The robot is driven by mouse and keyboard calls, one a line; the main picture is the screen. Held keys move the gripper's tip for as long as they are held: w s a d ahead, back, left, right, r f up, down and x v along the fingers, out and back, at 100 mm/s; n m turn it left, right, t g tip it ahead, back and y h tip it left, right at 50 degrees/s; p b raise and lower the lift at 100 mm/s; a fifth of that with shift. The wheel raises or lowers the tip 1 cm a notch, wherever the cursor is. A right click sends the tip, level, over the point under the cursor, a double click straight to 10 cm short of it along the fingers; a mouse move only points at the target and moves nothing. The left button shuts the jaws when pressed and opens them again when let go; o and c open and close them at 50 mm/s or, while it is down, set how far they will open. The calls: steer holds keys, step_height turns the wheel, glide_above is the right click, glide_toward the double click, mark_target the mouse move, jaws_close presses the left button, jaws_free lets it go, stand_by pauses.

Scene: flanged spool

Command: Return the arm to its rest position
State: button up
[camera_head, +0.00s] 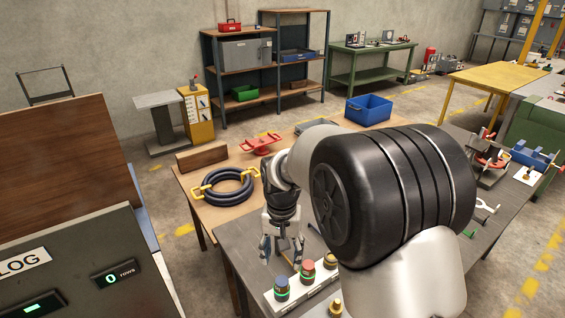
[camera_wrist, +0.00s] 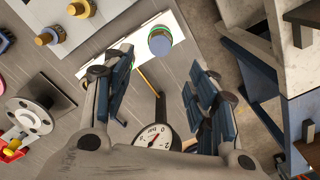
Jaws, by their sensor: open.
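My gripper (camera_head: 283,248) is open and hangs pointing down above the grey worktop, behind the row of spools. In the wrist view its two blue-padded fingers (camera_wrist: 158,95) are spread apart with nothing held between them. A blue-topped spool also shows in the wrist view (camera_wrist: 160,41). My bulky arm hides much of the worktop's right side.
A wooden table (camera_head: 215,215) holds a coiled dark hose (camera_head: 229,188) and a red fixture (camera_head: 262,144). A blue bin (camera_head: 368,109) stands behind. A grey cabinet with a LOG label (camera_head: 75,265) is at the left. Tools and fixtures (camera_head: 489,152) lie at the right.

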steer(key=s+d+r+n+t+b, duration=0.1)
steer(key=s+d+r+t, duration=0.1)
steer(key=s+d+r, duration=0.85)
steer(key=s+d+r+t, duration=0.1)
steer(key=s+d, duration=0.1)
steer(key=s, duration=0.5)
steer(key=s+d+r+n+t+b, duration=0.1)
steer(key=s, duration=0.7)
steer(key=shift+d+r+t, duration=0.2)
steer(key=shift+d+t, duration=0.1)
steer(key=shift+d, duration=0.1)
steer(key=shift+s+a, duration=0.1)
